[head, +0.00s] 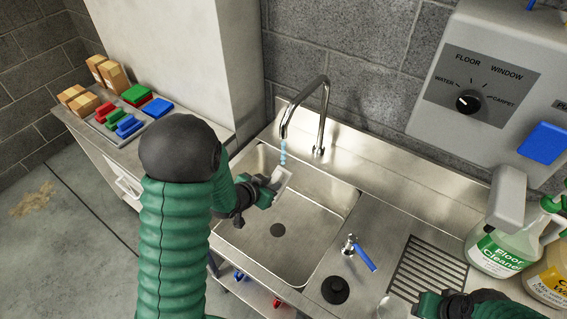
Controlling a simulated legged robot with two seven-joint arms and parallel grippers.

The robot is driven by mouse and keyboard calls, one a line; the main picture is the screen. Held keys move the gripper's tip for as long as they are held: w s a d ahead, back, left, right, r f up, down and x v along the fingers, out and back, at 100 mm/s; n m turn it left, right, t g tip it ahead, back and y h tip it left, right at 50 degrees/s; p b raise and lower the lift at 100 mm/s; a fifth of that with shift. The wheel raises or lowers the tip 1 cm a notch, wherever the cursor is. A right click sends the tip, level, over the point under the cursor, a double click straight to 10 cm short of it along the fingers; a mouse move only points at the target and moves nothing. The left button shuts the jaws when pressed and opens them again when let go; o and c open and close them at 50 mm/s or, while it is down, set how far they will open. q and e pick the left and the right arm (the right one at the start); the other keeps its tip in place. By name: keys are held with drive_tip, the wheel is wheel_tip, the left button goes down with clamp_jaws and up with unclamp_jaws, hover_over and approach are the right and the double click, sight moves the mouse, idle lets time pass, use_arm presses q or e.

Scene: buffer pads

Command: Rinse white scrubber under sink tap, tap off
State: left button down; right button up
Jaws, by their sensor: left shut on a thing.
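The white scrubber (284,179) is in my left gripper (270,190), above the sink basin (315,228). The gripper is shut on it and hides part of it. The curved metal tap (322,100) stands behind the basin, and a short blue stream of water (283,156) falls from its spout toward the scrubber's upper end. I cannot tell whether the water touches it. A valve with a blue lever (365,257) stands on the counter right of the basin. My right gripper (428,305) is low at the right, partly cut off; its jaw state is unclear.
A black round knob (335,290) sits on the counter near a drain grate (428,272). A Floor Cleaner bottle (500,250) stands at the right, below a wall dispenser with a dial (467,101). Colored pads (130,122) and boxes (108,72) lie on the left counter.

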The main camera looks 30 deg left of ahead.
use_arm(q)
drive_tip(key=s+a+p, duration=0.2)
drive_tip(key=s+p, duration=0.8)
drive_tip(key=s, duration=0.4)
drive_tip(key=shift+w, duration=0.1)
